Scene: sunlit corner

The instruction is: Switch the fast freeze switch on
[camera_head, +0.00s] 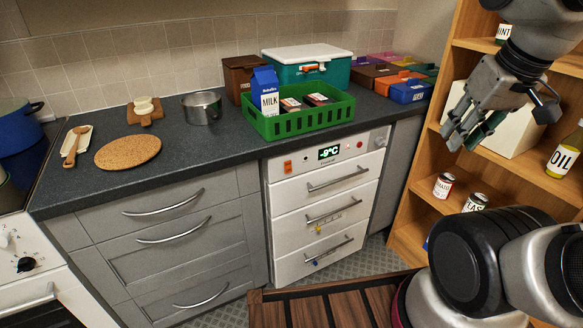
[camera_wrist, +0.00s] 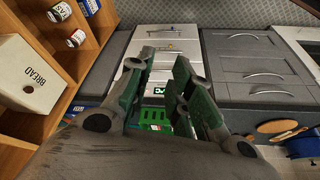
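The white freezer (camera_head: 318,212) stands under the counter, with several drawers and a control panel along its top. A lit display (camera_head: 330,152) reads about -9°C. An orange-red switch (camera_head: 287,166) sits at the panel's left end. A small red round part (camera_head: 360,144) and a dial (camera_head: 380,141) sit at its right. Which part is the fast freeze switch, and its state, I cannot tell. My gripper (camera_head: 461,138) is open and empty, up and right of the panel, apart from it. In the wrist view my gripper (camera_wrist: 166,58) has the freezer drawers (camera_wrist: 160,34) between and beyond its fingers.
A green basket (camera_head: 300,122) with a milk carton (camera_head: 265,92) stands on the counter above the freezer. A wooden shelf (camera_head: 415,205) with a bread box, cans and an oil bottle (camera_head: 566,152) is at the right, close to my arm. A slatted wooden surface (camera_head: 335,305) lies in front.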

